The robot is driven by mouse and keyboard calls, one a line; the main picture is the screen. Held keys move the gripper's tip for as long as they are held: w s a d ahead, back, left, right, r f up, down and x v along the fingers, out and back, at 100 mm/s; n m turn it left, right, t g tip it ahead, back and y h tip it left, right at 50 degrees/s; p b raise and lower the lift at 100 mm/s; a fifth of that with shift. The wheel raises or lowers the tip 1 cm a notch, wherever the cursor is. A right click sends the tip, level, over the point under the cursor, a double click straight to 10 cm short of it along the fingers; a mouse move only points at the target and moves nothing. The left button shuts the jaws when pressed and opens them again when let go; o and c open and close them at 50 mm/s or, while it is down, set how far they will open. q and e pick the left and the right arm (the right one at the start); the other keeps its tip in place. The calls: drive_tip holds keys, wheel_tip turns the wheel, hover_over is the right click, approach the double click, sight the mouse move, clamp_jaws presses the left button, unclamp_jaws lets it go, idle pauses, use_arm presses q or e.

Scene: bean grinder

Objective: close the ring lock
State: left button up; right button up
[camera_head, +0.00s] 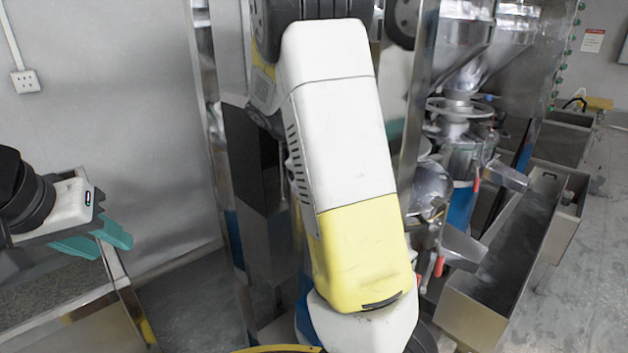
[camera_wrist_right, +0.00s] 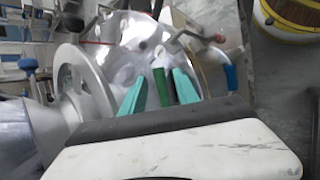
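The grinder (camera_head: 462,155) is a shiny metal machine right of centre in the head view, partly hidden behind my right arm. In the right wrist view its round metal housing (camera_wrist_right: 125,40) fills the upper middle. A green handle (camera_wrist_right: 159,86) stands in front of that housing, between the teal fingers of my right gripper (camera_wrist_right: 160,82). The fingers are apart, with a gap seen on each side of the handle. I cannot make out the ring lock for certain. My right gripper is hidden in the head view. My left gripper (camera_head: 114,246) is open and empty at the left.
A red-knobbed lever (camera_wrist_right: 203,36) and a blue handle (camera_wrist_right: 230,76) are close to the right gripper. A long metal trough (camera_head: 515,245) is at the right in the head view.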

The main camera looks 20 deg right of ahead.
drive_tip(key=shift+c, duration=0.5)
clamp_jaws()
idle(1.0)
